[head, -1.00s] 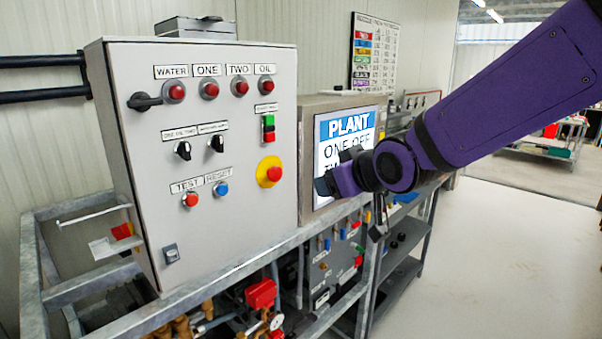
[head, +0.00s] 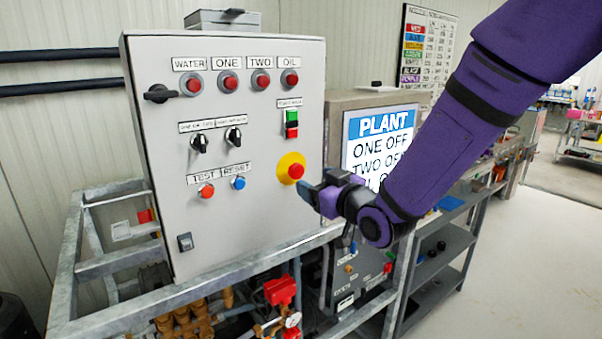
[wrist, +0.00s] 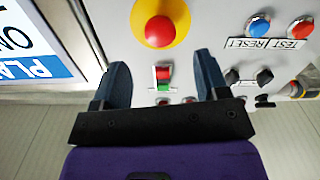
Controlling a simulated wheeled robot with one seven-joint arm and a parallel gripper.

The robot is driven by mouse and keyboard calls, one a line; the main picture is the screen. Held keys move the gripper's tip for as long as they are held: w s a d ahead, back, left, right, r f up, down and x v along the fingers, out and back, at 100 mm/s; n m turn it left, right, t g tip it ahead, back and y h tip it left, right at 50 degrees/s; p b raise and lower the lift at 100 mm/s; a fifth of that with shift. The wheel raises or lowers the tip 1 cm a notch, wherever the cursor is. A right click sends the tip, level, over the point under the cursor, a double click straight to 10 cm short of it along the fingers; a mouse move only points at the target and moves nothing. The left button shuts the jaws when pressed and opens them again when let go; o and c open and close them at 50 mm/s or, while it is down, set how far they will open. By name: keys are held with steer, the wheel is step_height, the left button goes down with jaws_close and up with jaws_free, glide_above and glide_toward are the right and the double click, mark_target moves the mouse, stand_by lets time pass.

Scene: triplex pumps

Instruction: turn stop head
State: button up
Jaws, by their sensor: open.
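The stop head is a red mushroom button (head: 296,171) on a yellow round backing, on the right side of the grey control panel (head: 255,225).
A red and green switch (head: 291,124) sits above the button. A blue RESET button (head: 238,183) and a red TEST button (head: 206,190) are to its left. A PLANT display (head: 385,124) stands right of the panel, behind my arm. A metal frame with pipes is below.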

mark_target(299, 172)
steer(key=x, duration=0.7)
